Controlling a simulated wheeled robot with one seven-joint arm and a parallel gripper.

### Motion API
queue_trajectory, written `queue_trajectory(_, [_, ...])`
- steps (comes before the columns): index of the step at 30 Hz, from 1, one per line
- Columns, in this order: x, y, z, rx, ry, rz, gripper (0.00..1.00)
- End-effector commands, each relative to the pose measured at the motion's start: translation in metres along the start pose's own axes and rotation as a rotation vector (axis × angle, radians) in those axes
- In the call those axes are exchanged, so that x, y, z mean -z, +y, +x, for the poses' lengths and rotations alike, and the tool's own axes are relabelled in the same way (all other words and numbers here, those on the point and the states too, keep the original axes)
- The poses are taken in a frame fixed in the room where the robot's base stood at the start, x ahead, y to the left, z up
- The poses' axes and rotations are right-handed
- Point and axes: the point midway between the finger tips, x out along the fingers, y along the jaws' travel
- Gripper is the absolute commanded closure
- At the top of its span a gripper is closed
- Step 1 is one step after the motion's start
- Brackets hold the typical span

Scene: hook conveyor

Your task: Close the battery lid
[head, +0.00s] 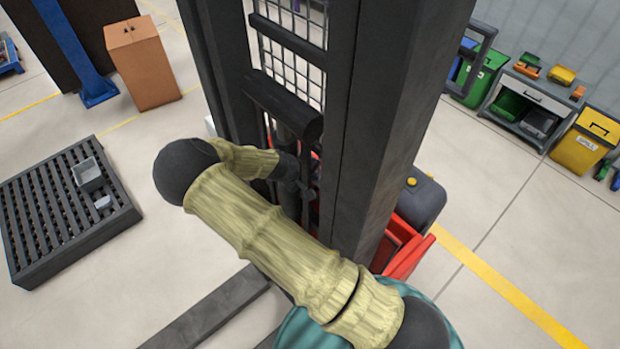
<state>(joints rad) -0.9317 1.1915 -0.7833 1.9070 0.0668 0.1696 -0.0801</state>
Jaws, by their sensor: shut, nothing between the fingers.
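A pallet stacker stands in front of me, with a dark mast (385,110) and red body parts behind it. A red open-topped part (403,247) shows low at the right of the mast. I cannot tell whether it belongs to the battery compartment. The battery lid cannot be made out clearly; the mast and my arm hide most of the red body. My arm, in a tan sleeve, reaches across to the mast. My gripper (304,188) is shut and empty, in the dark gap between the mast posts. Its fingertips are hard to see there.
A dark fork (215,312) extends along the floor at lower left. A slatted black platform (62,215) with small grey boxes is at left. A brown box (142,62) stands behind it. Bins and a workbench (530,103) line the back right.

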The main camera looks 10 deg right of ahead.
Motion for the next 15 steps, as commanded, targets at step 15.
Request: queue_trajectory(15, [0.001, 0.022, 0.019, 0.257, 0.004, 0.007, 1.0])
